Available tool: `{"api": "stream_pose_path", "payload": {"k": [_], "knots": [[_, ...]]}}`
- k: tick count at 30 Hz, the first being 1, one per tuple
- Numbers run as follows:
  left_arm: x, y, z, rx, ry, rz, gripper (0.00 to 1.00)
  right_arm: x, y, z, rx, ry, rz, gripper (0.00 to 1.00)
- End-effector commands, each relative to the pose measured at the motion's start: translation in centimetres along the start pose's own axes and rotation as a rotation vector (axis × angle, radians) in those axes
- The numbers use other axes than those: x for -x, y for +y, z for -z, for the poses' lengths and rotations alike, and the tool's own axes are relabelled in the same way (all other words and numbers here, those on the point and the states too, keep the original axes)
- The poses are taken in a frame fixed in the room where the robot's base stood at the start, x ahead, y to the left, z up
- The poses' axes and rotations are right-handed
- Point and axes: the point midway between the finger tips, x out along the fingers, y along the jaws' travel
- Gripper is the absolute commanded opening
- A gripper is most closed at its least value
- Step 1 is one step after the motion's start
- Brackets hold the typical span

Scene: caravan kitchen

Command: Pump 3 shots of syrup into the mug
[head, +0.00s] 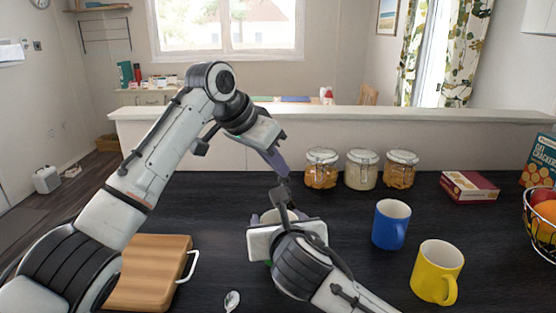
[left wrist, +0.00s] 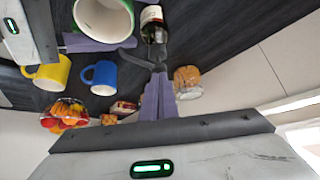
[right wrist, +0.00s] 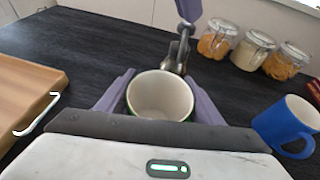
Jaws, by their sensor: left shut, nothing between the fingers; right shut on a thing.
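A green mug with a white inside (right wrist: 160,94) stands upright between the fingers of my right gripper (right wrist: 158,88), which is shut on it. Its inside looks empty. A dark syrup bottle with a pale label (left wrist: 153,18) stands beside the mug, and its dark pump (left wrist: 157,53) has a spout reaching toward the mug's rim. My left gripper (head: 275,164) is shut and empty, fingers pointing down right at the pump's top (head: 283,184). The fingertips look in contact or nearly so; I cannot tell whether the pump is pressed. My right wrist hides most of mug and bottle in the head view.
A blue mug (head: 391,224) and a yellow mug (head: 437,272) stand to the right. Several glass jars (head: 362,170) line the back, with a red box (head: 469,187) and a fruit bowl (head: 541,218) farther right. A wooden board (head: 150,270) and a spoon (head: 232,300) lie left.

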Motion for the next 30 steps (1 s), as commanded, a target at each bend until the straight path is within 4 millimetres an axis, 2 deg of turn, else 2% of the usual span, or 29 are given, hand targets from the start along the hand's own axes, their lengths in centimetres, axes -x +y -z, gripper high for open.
{"api": "stream_pose_path", "payload": {"k": [30], "knots": [[-1.7, 0.0, -1.4, 0.002, -0.007, -0.001, 0.0, 0.0, 0.0, -0.1, 0.0, -0.003, -0.001, 0.3]]}}
